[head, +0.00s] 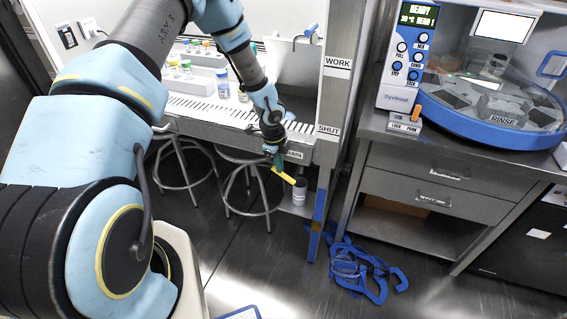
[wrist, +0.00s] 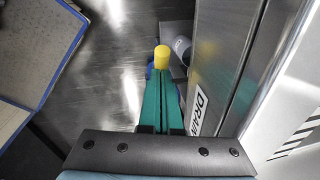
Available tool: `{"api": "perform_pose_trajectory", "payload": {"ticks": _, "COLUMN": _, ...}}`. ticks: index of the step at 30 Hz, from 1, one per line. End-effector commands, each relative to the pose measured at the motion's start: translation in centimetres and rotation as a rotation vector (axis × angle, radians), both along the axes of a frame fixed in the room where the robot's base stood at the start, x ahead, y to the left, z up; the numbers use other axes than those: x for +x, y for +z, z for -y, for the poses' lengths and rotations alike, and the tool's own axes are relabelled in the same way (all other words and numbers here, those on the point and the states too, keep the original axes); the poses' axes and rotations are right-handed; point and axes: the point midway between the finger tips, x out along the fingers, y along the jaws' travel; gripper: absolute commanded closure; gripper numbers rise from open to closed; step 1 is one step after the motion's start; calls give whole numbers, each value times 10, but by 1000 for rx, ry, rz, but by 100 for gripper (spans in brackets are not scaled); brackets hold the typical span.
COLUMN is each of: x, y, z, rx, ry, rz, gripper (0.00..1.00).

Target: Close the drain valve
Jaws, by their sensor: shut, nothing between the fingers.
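The drain valve's yellow handle (head: 285,175) sticks out below the front edge of the cabinet, near the DRAIN label (head: 294,155). In the head view it slants down to the right. In the wrist view its yellow end (wrist: 162,56) shows just beyond my fingertips. My gripper (head: 279,163) is at the handle, with its green fingers pointing down. In the wrist view the fingers (wrist: 161,88) are together with nothing between them. I cannot tell whether they touch the handle. The valve body is mostly hidden behind the fingers.
A grey canister (head: 299,192) stands below the valve. The cabinet front with its DRAIN label (wrist: 201,108) is close on the right in the wrist view. Stools (head: 250,190) stand to the left. Blue straps (head: 362,268) lie on the floor to the right.

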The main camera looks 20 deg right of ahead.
Motion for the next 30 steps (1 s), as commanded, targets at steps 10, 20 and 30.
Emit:
{"api": "perform_pose_trajectory", "payload": {"ticks": 10, "x": 14, "y": -19, "z": -14, "rx": 1, "ry": 0, "rz": 1, "gripper": 100}}
{"api": "perform_pose_trajectory", "payload": {"ticks": 20, "x": 20, "y": -31, "z": -21, "rx": 1, "ry": 0, "rz": 1, "gripper": 100}}
{"api": "perform_pose_trajectory", "payload": {"ticks": 30, "x": 21, "y": -35, "z": -23, "rx": 1, "ry": 0, "rz": 0, "gripper": 100}}
